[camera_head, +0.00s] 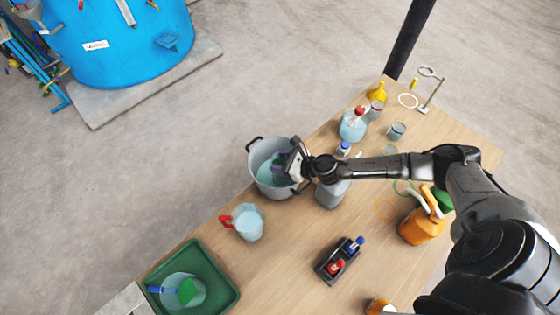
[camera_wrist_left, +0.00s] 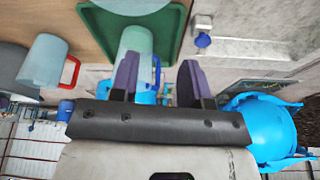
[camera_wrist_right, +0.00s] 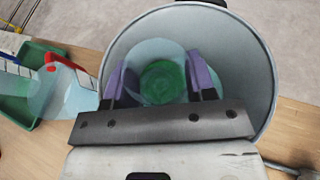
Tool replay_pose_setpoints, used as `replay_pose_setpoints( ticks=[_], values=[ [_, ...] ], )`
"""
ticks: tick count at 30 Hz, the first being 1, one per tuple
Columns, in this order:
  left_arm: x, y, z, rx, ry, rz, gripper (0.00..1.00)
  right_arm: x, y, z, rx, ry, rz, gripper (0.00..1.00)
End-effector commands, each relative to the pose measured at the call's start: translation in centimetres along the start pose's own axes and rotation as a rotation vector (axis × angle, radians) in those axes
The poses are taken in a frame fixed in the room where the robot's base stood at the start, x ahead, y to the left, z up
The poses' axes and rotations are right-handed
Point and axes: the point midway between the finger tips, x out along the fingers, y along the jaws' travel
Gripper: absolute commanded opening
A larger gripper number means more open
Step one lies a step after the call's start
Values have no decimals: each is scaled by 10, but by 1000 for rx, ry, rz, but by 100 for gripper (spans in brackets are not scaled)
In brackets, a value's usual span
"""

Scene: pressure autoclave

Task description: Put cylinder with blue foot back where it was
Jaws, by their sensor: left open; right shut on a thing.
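My right gripper (camera_head: 285,165) reaches into a grey two-handled pot (camera_head: 255,165). In the right wrist view its fingers (camera_wrist_right: 158,78) are shut on a clear round vessel with a green bottom (camera_wrist_right: 163,80), inside the pot (camera_wrist_right: 262,60). I cannot make out a blue foot on it. A clear vessel with a blue part and green inside (camera_head: 184,290) is in the green tray (camera_head: 226,268); whether the blue is a foot or a handle is unclear. My left gripper (camera_wrist_left: 157,82) is open and empty, visible only in the left wrist view, with the tray (camera_wrist_left: 172,15) beyond it.
A red-handled jug (camera_head: 248,223) stands between pot and tray. A grey bottle (camera_head: 331,194) stands right of the pot, under my right arm. A dark rack (camera_head: 339,262), an orange container (camera_head: 422,229) and a blue-liquid flask (camera_head: 353,126) stand on the table.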

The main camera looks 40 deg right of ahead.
Motion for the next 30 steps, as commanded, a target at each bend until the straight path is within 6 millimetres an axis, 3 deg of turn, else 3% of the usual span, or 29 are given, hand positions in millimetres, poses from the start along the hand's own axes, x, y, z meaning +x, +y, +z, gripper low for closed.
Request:
replay_pose_setpoints(
  ticks=[9,10,17,25,30],
  values=[
    [4,1,1,-2,0,2,43,2,0,-5,0,0,0,0],
    [4,1,1,-2,0,1,43,2,0,-5,0,0,0,53],
    [4,-1,2,4,-1,-3,43,2,0,-6,0,0,0,76],
    [3,-3,2,11,-2,-8,43,2,0,-4,0,0,0,76],
    [-9,-3,-2,10,-2,-8,43,-5,0,12,-2,-1,0,76]
  ],
)
